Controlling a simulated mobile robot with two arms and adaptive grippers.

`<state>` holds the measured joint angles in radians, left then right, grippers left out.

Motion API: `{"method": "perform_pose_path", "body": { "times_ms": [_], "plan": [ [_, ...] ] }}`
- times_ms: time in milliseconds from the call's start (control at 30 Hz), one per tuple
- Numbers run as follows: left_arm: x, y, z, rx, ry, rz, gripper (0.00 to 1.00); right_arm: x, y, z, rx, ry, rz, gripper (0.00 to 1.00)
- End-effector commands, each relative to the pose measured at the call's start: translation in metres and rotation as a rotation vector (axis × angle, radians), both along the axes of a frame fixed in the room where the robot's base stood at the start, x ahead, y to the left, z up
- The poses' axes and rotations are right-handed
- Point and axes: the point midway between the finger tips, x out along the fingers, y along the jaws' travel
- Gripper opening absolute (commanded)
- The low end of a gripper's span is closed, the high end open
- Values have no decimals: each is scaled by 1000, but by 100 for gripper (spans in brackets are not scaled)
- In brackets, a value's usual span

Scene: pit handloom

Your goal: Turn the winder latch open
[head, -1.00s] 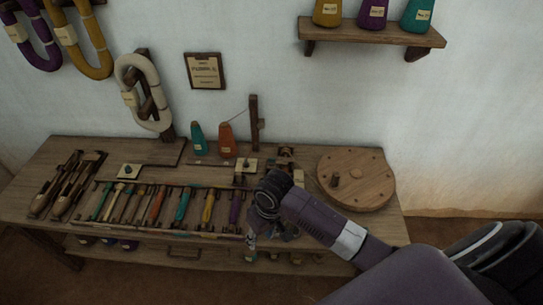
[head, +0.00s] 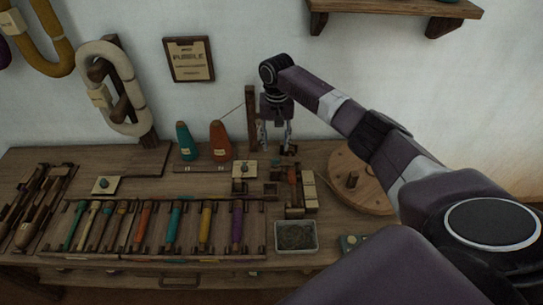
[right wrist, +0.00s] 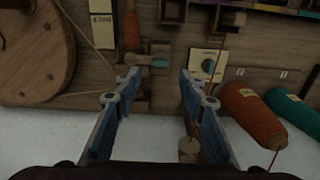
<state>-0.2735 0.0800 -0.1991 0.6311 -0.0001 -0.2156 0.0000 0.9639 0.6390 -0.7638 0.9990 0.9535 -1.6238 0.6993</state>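The bobbin winder (head: 294,178) is a small dark wooden device with an orange bobbin, on the table left of the round wooden wheel (head: 340,165). In the right wrist view its orange bobbin (right wrist: 132,32) shows beside a small teal-ended piece (right wrist: 159,62), which looks like the latch. My right gripper (head: 276,147) points down above the table's back part, behind the winder. In the right wrist view my right gripper (right wrist: 158,82) has its blue-padded fingers wide apart with nothing between the tips. The latch is too small to read in the head view. My left gripper is not in view.
An upright post (head: 251,118) stands close left of my right gripper. Orange (head: 221,142) and teal (head: 186,142) cones stand farther left. A knob on a pale plate (head: 244,169), a grey tray (head: 296,236) and a rack of coloured shuttles (head: 160,226) lie nearby.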

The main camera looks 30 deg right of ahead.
Motion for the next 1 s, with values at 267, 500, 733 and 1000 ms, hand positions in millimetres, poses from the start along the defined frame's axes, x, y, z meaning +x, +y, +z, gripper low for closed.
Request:
{"method": "perform_pose_path", "body": {
  "times_ms": [267, 500, 733, 1000],
  "plan": [
    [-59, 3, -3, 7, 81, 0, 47, -1, 1, -46, -1, 4, 3, 38],
    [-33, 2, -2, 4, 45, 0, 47, -1, 1, -66, -1, 2, 4, 38],
    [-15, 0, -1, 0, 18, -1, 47, -1, 1, -68, -1, 1, 5, 38],
    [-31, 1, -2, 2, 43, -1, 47, -1, 1, -67, -1, 1, 5, 12]
  ]
}}
